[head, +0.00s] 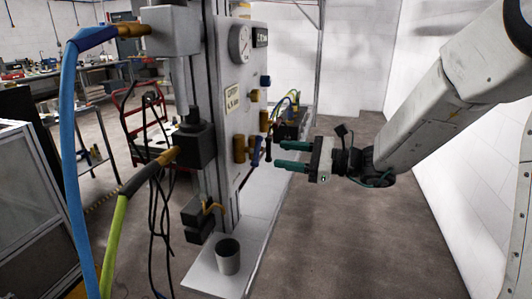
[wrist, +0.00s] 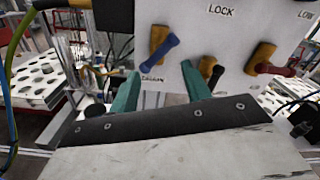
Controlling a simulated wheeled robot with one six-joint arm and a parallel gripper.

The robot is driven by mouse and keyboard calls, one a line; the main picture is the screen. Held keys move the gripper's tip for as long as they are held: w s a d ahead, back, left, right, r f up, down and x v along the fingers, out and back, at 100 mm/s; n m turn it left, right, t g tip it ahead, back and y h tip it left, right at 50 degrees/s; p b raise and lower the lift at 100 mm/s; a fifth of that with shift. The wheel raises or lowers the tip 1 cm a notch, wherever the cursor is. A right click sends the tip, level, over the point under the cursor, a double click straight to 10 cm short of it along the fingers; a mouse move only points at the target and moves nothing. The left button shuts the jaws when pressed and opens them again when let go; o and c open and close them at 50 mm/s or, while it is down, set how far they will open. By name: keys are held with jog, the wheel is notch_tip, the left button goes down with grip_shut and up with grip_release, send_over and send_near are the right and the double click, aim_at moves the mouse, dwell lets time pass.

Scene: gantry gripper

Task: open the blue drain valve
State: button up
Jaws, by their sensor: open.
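The blue drain valve shows in the wrist view as a brass body with a blue lever (wrist: 160,50), tilted, on a white panel (wrist: 195,32) above a label that seems to read DRAIN. My gripper (wrist: 160,70) is open, with its two teal fingers either side of the lever's lower area in the picture; I see no contact. In the head view my gripper (head: 277,155) points left at the panel's valves, with nothing held.
A black-handled valve (wrist: 213,72) sits close to the right finger, and a red-handled valve (wrist: 274,69) is further right. In the head view a gauge (head: 239,43) is high on the panel and a grey cup (head: 228,257) stands on the base. Floor to the right is clear.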

aim_at(258, 152)
jog(key=a+m, duration=0.1)
jog(key=a, duration=0.1)
jog(key=w+a+m, duration=0.1)
jog(key=a+m, duration=0.1)
jog(key=a, duration=0.1)
jog(key=w+a+m, duration=0.1)
jog(key=a, duration=0.1)
jog(key=shift+w+a+m, duration=0.2)
jog(key=shift+w+m, duration=0.05)
jog(key=shift+m, duration=0.05)
